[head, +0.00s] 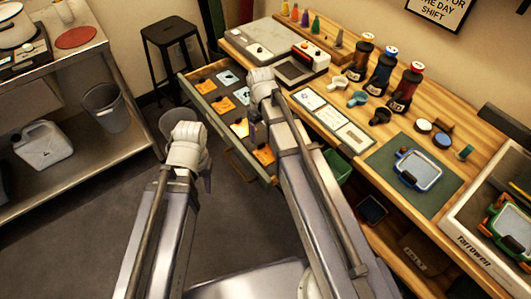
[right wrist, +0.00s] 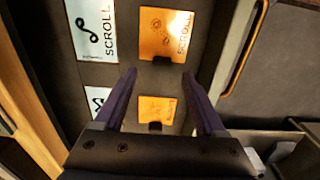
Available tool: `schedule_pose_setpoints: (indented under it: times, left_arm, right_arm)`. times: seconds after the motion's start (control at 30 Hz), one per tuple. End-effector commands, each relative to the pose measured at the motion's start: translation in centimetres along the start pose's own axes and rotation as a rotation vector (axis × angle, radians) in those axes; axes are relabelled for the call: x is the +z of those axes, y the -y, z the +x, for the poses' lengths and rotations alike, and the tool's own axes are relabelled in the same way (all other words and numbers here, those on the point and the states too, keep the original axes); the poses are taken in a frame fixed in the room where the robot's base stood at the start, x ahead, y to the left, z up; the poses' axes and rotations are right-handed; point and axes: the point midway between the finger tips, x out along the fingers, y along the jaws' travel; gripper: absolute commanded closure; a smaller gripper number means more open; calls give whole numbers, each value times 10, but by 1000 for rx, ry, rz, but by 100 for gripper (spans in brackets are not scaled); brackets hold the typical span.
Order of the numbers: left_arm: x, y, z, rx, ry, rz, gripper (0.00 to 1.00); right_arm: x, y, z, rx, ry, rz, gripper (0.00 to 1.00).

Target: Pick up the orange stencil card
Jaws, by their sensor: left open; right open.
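Several orange cards lie in the open drawer (head: 237,150), in rows with pale blue-white cards. In the right wrist view, one orange card (right wrist: 166,33) marked "SCROLL" lies just beyond my fingertips. A second orange card (right wrist: 157,109) lies between the fingers as seen from the wrist. Pale cards (right wrist: 91,28) lie to their left. My right gripper (right wrist: 160,76) is open and empty above the drawer; in the head view its arm covers part of the drawer. My left gripper (head: 190,150) is open, over the floor left of the drawer; its fingers are mostly hidden.
The wooden bench holds bottles (head: 381,70), small cups, a card strip (head: 335,118) and a green mat (head: 385,157). A black stool (head: 170,32) and a metal shelf with a bucket (head: 106,106) stand left. Floor between is clear.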

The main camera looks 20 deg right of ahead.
Motion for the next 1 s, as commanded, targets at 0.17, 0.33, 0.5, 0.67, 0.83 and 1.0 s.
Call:
schedule_pose_setpoints:
  times: [0.17, 0.33, 0.5, 0.67, 0.83, 1.0]
  left_arm:
    - [-2, -2, 26, 0, 0, 0, 55]
    - [-3, -4, 44, 0, 0, 0, 55]
    - [-3, -4, 46, 0, 0, 0, 55]
    - [-3, -4, 45, 0, 0, 0, 55]
    - [-3, -4, 45, 0, 0, 0, 55]
    - [-3, -4, 45, 0, 0, 0, 55]
  right_arm:
    - [1, 3, 26, 0, 0, 0, 28]
    - [1, 4, 45, 0, 0, 0, 28]
    - [1, 4, 47, 0, 0, 0, 28]
    - [1, 4, 46, 0, 0, 0, 29]
    - [1, 4, 46, 0, 0, 0, 48]
    - [1, 4, 46, 0, 0, 0, 67]
